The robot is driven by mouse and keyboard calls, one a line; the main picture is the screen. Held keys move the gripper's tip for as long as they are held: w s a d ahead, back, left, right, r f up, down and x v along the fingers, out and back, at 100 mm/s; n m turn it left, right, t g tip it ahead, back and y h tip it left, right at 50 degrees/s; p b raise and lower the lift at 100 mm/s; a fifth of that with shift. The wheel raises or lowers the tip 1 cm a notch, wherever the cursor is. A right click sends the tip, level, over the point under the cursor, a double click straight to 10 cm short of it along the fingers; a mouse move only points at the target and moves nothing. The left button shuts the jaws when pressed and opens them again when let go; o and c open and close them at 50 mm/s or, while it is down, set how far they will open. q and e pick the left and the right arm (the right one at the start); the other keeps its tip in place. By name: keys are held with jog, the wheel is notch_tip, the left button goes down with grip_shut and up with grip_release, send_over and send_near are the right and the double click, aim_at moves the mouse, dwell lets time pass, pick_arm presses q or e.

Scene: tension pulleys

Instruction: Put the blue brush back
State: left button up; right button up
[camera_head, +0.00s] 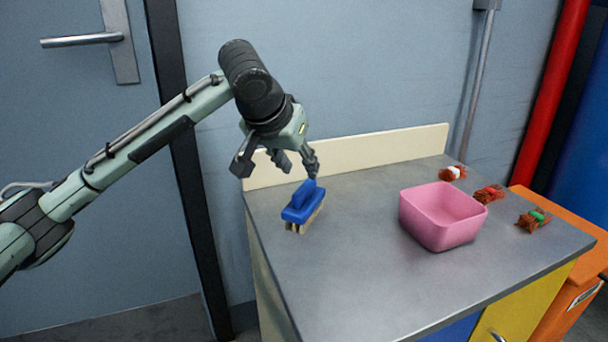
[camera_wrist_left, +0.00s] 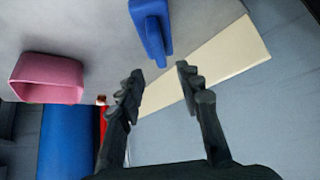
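The blue brush (camera_head: 303,203) rests bristles down on the grey countertop (camera_head: 330,270), near its left end by the back board. It also shows at the top of the left wrist view (camera_wrist_left: 151,28). My left gripper (camera_head: 297,165) hangs above and just behind the brush. In the left wrist view its two fingers (camera_wrist_left: 160,85) are apart with nothing between them, and the brush lies beyond the fingertips. In the head view one fingertip overlaps the brush's top edge, and I cannot tell whether it touches. My right gripper is in neither view.
A pink bin (camera_head: 440,228) stands on the counter right of the brush. Several small wrapped items (camera_head: 488,194) lie at the right edge. A cream back board (camera_head: 390,146) runs along the wall. The counter between brush and bin is clear. A grey door (camera_head: 75,150) is at left.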

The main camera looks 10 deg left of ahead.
pick_arm(q)
jog(key=shift+v, duration=2.05)
